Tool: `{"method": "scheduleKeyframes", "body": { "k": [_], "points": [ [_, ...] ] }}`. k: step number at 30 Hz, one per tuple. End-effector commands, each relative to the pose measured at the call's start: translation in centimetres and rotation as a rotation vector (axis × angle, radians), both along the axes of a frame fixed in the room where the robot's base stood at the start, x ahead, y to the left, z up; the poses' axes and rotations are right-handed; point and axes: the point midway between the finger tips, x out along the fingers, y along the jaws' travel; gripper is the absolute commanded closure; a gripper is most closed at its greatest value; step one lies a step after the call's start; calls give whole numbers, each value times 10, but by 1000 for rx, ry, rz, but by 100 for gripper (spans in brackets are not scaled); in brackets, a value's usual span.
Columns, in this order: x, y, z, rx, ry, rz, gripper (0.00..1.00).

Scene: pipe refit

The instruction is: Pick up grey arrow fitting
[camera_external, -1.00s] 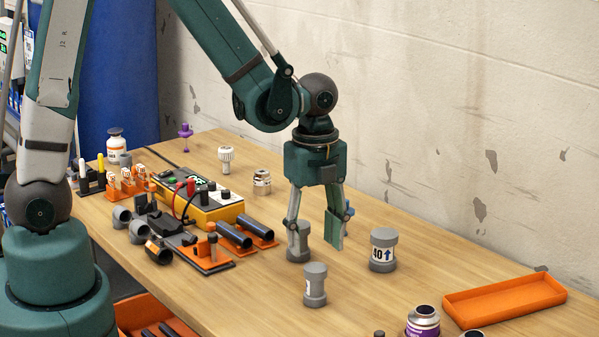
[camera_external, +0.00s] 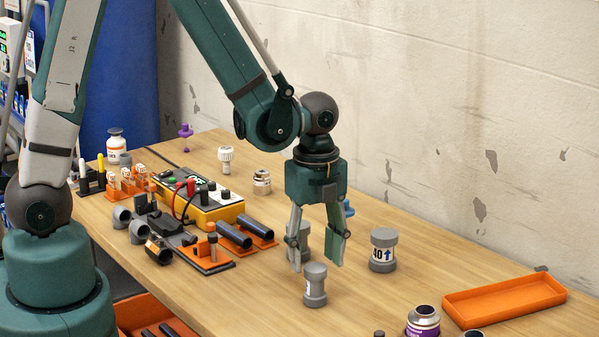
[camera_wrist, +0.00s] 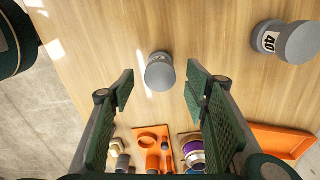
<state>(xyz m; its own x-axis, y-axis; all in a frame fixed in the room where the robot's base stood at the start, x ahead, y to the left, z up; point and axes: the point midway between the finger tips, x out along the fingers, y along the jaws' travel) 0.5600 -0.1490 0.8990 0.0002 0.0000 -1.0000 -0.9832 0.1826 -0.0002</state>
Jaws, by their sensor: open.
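Several grey fittings with wider ends stand upright on the table. Another (camera_external: 304,243) is partly hidden behind my fingers. My gripper (camera_external: 315,264) points down, open and empty. In the wrist view, a grey fitting (camera_wrist: 159,73) lies ahead between the spread fingertips (camera_wrist: 160,90), with gaps on both sides.
An orange tray (camera_external: 505,300) lies at the right, near the wall. A purple-banded container (camera_external: 423,322) stands at the front edge of the picture. A yellow meter (camera_external: 205,212) and black pipes (camera_external: 233,236) are at the left. A blue item (camera_external: 348,208) is behind my gripper.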

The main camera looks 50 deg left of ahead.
Motion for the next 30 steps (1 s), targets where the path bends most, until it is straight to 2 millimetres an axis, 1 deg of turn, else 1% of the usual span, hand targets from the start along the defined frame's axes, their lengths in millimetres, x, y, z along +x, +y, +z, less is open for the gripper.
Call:
{"method": "scheduleKeyframes", "body": {
  "k": [1,6,11,30],
  "points": [
    [0,-1,-6,0,0,0,54],
    [0,-2,-21,0,0,0,54],
    [0,-2,-30,0,0,0,54],
    [0,-2,-31,0,0,0,54]
  ]
}}
